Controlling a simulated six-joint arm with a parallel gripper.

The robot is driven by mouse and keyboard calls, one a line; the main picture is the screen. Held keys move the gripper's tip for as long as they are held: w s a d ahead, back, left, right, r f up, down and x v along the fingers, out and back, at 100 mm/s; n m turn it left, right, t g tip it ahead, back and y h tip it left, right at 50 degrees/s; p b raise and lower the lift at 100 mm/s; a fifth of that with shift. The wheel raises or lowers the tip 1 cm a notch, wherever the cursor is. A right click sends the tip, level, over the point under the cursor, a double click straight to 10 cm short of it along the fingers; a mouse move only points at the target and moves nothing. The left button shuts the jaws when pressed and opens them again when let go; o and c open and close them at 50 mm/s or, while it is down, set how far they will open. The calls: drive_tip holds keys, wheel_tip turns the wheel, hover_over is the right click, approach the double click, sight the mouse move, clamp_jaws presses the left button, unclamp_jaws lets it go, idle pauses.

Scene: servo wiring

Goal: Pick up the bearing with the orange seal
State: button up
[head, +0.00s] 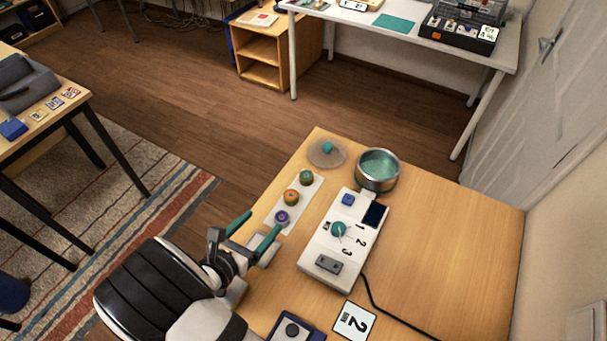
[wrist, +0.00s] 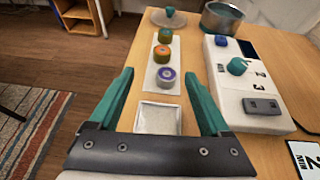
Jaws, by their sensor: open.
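The bearing with the orange seal (head: 291,196) sits in the middle of a row of three on a white strip (head: 303,207) on the wooden table. It also shows in the wrist view (wrist: 162,52). A bearing with a purple seal (wrist: 166,77) is nearer to my gripper. A bearing with a green seal (wrist: 165,35) is at the far end. My gripper (head: 257,231) is open and empty, short of the purple bearing. In the wrist view its teal fingers (wrist: 162,84) stand wide apart on either side of the row's line.
A white device (head: 343,238) with a teal knob stands right of the row. A metal pot (head: 377,171) and a round lid (head: 327,152) are behind. A white square tray (wrist: 158,118) lies between my fingers' view. A number card (head: 354,321) lies at front; the table's right side is clear.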

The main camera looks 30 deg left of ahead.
sight(288, 200)
drive_tip(key=x, duration=1.3)
drive_tip(key=shift+w+d+f, duration=0.1)
drive_tip(key=shift+d+f, duration=0.2)
drive_tip(key=shift+f, duration=0.2)
clamp_jaws()
